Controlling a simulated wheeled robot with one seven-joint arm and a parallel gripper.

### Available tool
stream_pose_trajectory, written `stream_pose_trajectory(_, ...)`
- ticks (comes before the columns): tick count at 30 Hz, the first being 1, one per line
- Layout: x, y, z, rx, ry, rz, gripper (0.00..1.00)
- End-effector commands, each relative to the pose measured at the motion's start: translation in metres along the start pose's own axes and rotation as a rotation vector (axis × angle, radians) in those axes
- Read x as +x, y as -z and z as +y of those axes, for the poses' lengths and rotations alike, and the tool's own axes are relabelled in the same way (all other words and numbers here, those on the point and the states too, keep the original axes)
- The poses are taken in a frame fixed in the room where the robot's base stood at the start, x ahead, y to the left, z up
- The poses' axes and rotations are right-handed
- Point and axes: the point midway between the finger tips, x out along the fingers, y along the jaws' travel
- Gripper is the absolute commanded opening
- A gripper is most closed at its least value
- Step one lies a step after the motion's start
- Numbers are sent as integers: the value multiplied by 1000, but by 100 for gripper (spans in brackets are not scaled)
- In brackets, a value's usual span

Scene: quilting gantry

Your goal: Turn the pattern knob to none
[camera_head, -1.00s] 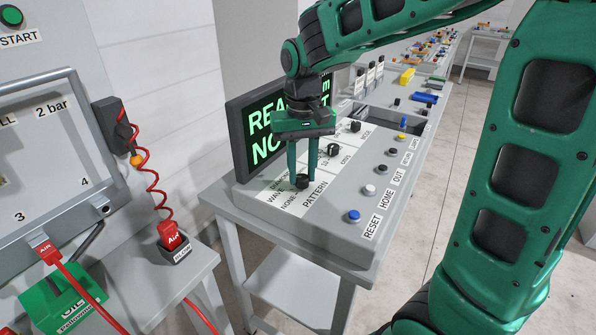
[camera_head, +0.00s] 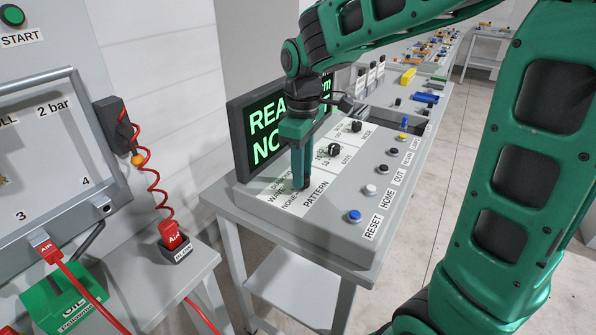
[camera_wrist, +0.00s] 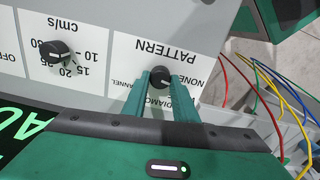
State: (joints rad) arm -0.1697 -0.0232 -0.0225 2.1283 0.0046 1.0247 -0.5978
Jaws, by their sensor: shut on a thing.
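The pattern knob (camera_wrist: 160,77) is a round black dial on the grey sloping panel (camera_head: 335,220). In the wrist view it sits between the two green fingers of my gripper (camera_wrist: 161,86), which is shut on it from above. In the head view my gripper (camera_head: 300,186) points straight down at the panel's front left, and its fingers largely hide the knob. The PATTERN label (camera_wrist: 165,47) and the NONE label (camera_wrist: 206,88) lie beside the knob, upside down in the wrist view. Other setting labels are partly covered by the fingers. I cannot clearly tell where the knob's pointer stands.
A speed knob (camera_head: 333,150) is farther back, and it also shows in the wrist view (camera_wrist: 55,52). A blue RESET button (camera_head: 354,215) and several other buttons line the right edge. A screen with green letters (camera_head: 262,130) stands close left of my gripper.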

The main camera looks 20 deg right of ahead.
Motion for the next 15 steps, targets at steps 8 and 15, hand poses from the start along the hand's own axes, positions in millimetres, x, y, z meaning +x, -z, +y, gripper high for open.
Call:
stream_pose_trajectory(8, -1, 1, 0, -124, -3, 4, 3)
stream_pose_trajectory(15, -1, 1, 0, -163, -3, 4, 3)
